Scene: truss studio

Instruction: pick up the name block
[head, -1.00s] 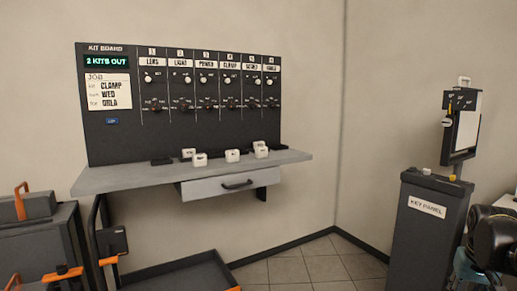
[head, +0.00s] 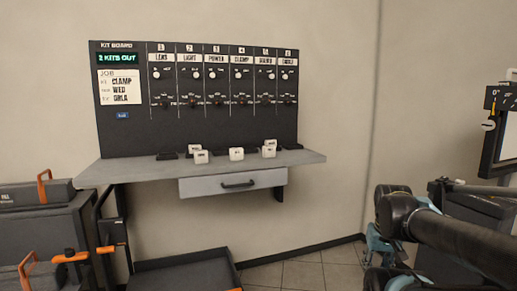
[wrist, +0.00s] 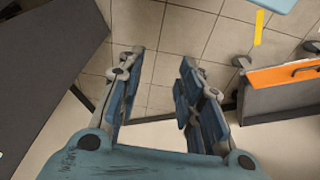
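Several small white blocks stand on the grey shelf (head: 150,171) under the kit board (head: 140,139). They include a left block (head: 201,157), a middle block (head: 236,154) and a right block (head: 269,152). Their lettering is too small to read, so I cannot tell which is the name block. My gripper (wrist: 158,72) is open and empty in the wrist view, above the tiled floor. In the head view, its teal parts show low at the right, well away from the shelf and partly hidden by my arm.
A job card (head: 120,87) on the board reads CLAMP, WED, ORLA. A drawer (head: 205,186) hangs under the shelf. A low dark tray (head: 180,278) lies below. Dark cases with orange handles (head: 44,187) stand at left. Floor (head: 305,275) between shelf and arm is clear.

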